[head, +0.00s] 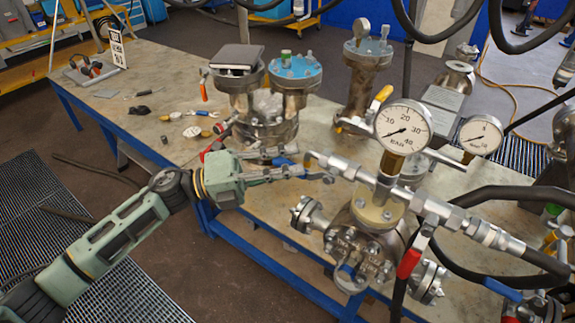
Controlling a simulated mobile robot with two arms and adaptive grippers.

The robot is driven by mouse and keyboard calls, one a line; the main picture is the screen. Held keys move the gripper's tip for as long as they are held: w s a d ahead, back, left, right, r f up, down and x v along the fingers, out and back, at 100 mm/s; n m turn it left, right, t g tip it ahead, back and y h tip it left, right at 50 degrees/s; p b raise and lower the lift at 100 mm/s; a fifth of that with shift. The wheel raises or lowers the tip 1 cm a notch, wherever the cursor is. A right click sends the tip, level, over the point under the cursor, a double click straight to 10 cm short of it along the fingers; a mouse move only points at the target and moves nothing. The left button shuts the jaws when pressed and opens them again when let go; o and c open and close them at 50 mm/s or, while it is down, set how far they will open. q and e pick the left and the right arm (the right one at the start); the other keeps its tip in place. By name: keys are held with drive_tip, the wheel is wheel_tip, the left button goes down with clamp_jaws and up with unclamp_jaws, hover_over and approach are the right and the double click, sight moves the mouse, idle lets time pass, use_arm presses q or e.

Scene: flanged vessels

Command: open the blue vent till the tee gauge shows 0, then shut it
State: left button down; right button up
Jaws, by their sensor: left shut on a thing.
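The tee gauge (403,127) is a round white dial above the tee fitting (385,181). Its needle points to the lower left, near the low end of the scale; the exact reading is too small to tell. The blue vent handle (307,160) is at the left end of the tee line and is partly hidden by my fingers. My left gripper (312,166) comes in from the left and is shut on this handle. How far the vent is turned cannot be told. My right gripper is not in view.
A flanged vessel (368,230) stands under the tee, with a red-handled valve (409,263) at its right. A second gauge (480,135) is farther right. Black hoses cross the right side. Other vessels (268,120) stand behind my gripper. Loose tools lie on the bench's left part.

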use_arm(q)
drive_tip(key=shift+s+f+b, duration=0.1)
drive_tip(key=shift+f+b, duration=0.55)
drive_tip(key=shift+b, duration=0.2)
drive_tip(key=s+d+f+n+t+y+b, duration=0.2)
drive_tip(key=n+t+b, duration=0.4)
drive_tip(key=n+t, duration=0.4)
drive_tip(key=s+d+f+n+t+y+b, duration=0.2)
drive_tip(key=d+f+n+t+y+b, duration=0.2)
drive_tip(key=n+t, duration=0.7)
drive_tip(key=shift+s+d+f+n+t+y+b, duration=0.45)
drive_tip(key=shift+n+y+b, duration=0.85)
drive_tip(key=shift+n, duration=3.7)
drive_tip(key=shift+f, duration=0.1)
drive_tip(key=c, duration=1.6)
unclamp_jaws()
